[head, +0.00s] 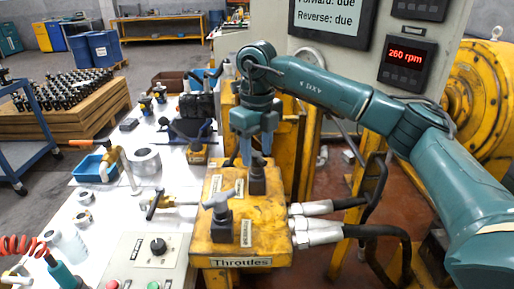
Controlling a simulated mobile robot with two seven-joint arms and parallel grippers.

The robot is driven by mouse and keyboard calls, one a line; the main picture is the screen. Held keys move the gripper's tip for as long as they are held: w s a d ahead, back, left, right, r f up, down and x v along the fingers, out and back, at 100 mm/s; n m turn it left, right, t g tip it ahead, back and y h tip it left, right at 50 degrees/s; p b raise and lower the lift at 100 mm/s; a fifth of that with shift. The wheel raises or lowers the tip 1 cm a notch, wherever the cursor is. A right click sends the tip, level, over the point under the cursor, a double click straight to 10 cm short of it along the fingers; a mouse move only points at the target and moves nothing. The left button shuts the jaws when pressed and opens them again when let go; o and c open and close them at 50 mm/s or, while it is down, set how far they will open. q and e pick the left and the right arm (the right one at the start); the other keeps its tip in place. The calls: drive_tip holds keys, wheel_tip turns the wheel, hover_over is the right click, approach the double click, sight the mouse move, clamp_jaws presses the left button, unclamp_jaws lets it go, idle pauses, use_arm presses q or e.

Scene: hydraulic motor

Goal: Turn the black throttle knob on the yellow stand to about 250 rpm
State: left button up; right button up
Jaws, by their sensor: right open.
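The yellow stand (262,254), labelled "Throttles", is in the middle of the head view. A black throttle (257,184) stands at its back, and its top is partly hidden by my right gripper. A second throttle with a grey T-shaped handle (218,203) stands nearer the front. My right gripper (257,151) points down over the black throttle, open, with its fingertips around or just above the top; I cannot tell whether they touch it. The display (406,55) reads 260 rpm in red. My left gripper is not in view.
Hoses with silver fittings (318,235) come out of the stand's right side. A control box with a black dial (158,246) is at the front left. A white bench (115,215) on the left holds tools and metal parts. A yellow motor (478,90) is at the right.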

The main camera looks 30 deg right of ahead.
sight(256, 153)
wheel_tip(256, 153, up, 13)
drive_tip(key=p, duration=0.1)
idle(0.4)
drive_tip(key=shift+a, duration=0.1)
idle(0.4)
